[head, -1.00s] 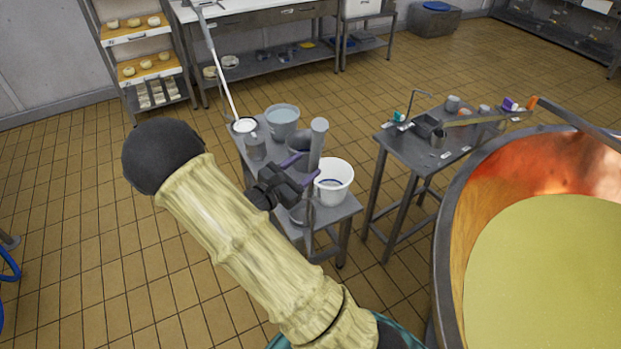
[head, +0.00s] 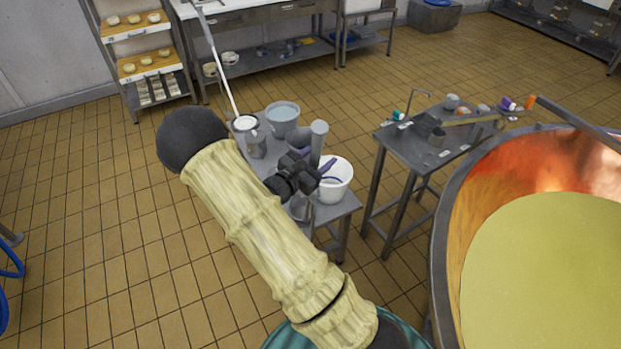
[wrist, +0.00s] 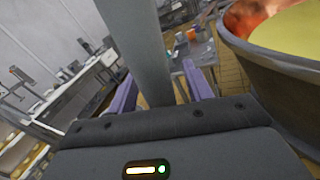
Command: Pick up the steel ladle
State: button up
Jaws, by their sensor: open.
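My gripper (head: 320,164) is open beside the small grey cart, with its purple fingers spread. In the wrist view the grey bar (wrist: 145,45) runs down between the two purple fingers, with room on both sides. I cannot tell whether this bar is the steel ladle's handle; its lower end is hidden behind my gripper. A long thin rod with a bent top (head: 217,65) also rises from the far left of the cart.
The cart top (head: 343,205) carries a white bucket (head: 337,182), a grey bucket (head: 282,115) and a steel pot (head: 256,146). A second table (head: 405,153) with small items stands to the right. A large copper vat (head: 452,235) fills the right side.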

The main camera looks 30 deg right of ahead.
dwell(0.4)
grip_shut()
jog(key=shift+r, duration=0.15)
notch_tip(320, 180, up, 10)
jog(key=b, duration=0.1)
dwell(0.4)
dwell(0.5)
notch_tip(320, 180, up, 7)
jog(key=p, duration=0.5)
dwell(0.4)
